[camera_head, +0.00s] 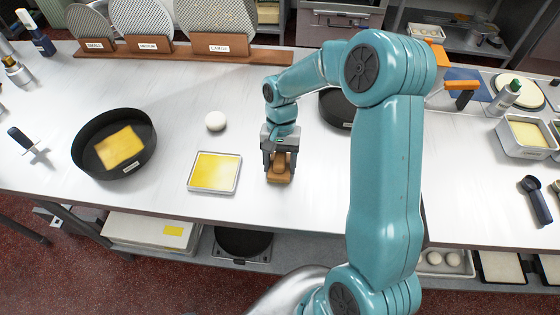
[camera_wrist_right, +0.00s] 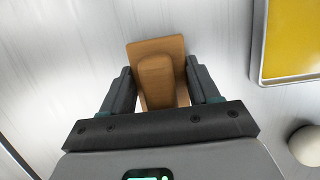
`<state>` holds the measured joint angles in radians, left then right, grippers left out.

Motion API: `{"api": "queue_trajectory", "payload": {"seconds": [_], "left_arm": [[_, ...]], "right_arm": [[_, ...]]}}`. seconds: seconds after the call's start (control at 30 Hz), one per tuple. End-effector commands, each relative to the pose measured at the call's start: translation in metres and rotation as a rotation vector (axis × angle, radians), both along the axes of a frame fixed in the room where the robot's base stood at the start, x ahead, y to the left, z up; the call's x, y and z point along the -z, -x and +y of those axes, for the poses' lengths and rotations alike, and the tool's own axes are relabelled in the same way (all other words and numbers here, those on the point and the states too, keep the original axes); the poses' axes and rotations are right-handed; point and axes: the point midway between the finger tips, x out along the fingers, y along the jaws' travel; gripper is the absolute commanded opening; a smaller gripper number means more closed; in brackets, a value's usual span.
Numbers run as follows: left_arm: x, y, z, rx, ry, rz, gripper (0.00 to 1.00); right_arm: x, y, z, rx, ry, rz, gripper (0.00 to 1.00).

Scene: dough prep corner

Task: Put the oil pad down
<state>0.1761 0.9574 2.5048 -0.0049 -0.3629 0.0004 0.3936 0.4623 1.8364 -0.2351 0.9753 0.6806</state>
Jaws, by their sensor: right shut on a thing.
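My right gripper (camera_head: 280,160) is shut on the oil pad (camera_head: 280,177), a brown wooden block with a raised grip. In the right wrist view, the gripper's two fingers (camera_wrist_right: 160,78) stand on either side of the grip, and the pad's flat base (camera_wrist_right: 171,46) shows beyond it. The pad is at or just above the white worktop; I cannot tell if it touches. A shallow tray with yellow contents (camera_head: 189,182) lies just left of the pad, and its rim also shows in the wrist view (camera_wrist_right: 257,45). My left gripper is not in view.
A round black pan (camera_head: 83,165) with a yellow square inside stands at the left. A white ball (camera_head: 215,121) sits behind the tray. Another dark pan (camera_head: 334,108) is partly hidden behind my right arm. Worktop in front of the pad is clear up to the edge.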

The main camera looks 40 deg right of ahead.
Motion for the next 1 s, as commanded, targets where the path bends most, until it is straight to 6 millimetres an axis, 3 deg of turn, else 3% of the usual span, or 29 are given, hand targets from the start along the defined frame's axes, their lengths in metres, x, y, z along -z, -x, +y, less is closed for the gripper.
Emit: {"api": "queue_trajectory", "payload": {"seconds": [0.17,0.2,0.27,0.77,0.9,1.0], "left_arm": [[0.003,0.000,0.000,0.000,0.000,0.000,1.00],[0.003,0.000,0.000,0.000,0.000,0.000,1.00],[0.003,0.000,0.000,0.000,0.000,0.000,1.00],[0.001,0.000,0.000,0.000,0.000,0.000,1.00],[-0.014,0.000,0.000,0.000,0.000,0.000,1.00],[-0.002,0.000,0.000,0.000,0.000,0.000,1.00]], "right_arm": [[0.004,0.000,0.000,0.000,0.000,0.000,0.12],[0.004,0.000,0.000,0.000,-0.001,0.001,0.67],[0.004,0.000,0.000,0.000,0.000,0.001,0.86],[0.002,0.000,0.000,0.000,0.001,-0.001,0.86],[-0.016,0.000,0.000,0.000,0.001,-0.001,0.86],[-0.029,-0.005,-0.006,0.002,0.004,-0.006,0.86]]}}
